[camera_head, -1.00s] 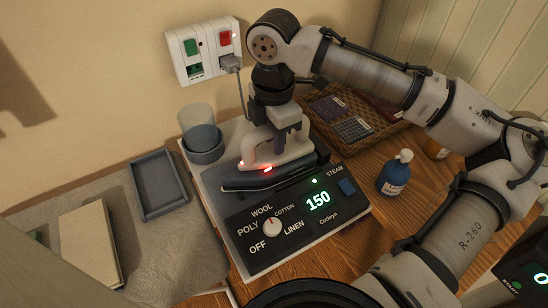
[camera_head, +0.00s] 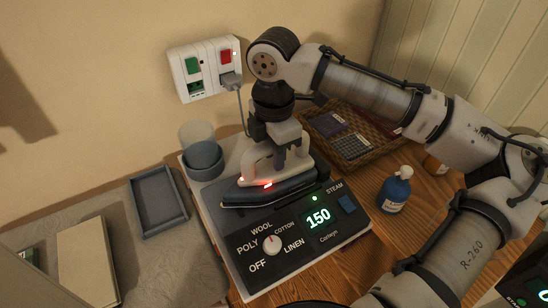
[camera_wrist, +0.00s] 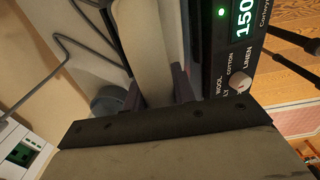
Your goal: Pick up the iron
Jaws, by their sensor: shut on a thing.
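The iron (camera_head: 268,190) has a white handle, a dark base and a small red light. It is at the rear of the control station (camera_head: 228,240), whose green display reads 150. My gripper (camera_head: 280,155) points down and is shut on the iron's handle. In the wrist view the pale handle (camera_wrist: 122,28) runs between the two dark fingers (camera_wrist: 158,88). The iron's underside is hidden, so I cannot tell whether it touches its rest.
A grey cup (camera_head: 203,158) stands close left of the iron. A grey tray (camera_head: 158,200) and a book (camera_head: 88,262) lie farther left. A wicker basket (camera_head: 355,150) is behind right, and a blue bottle (camera_head: 395,190) stands right. A wall outlet (camera_head: 205,68) holds a plugged cord.

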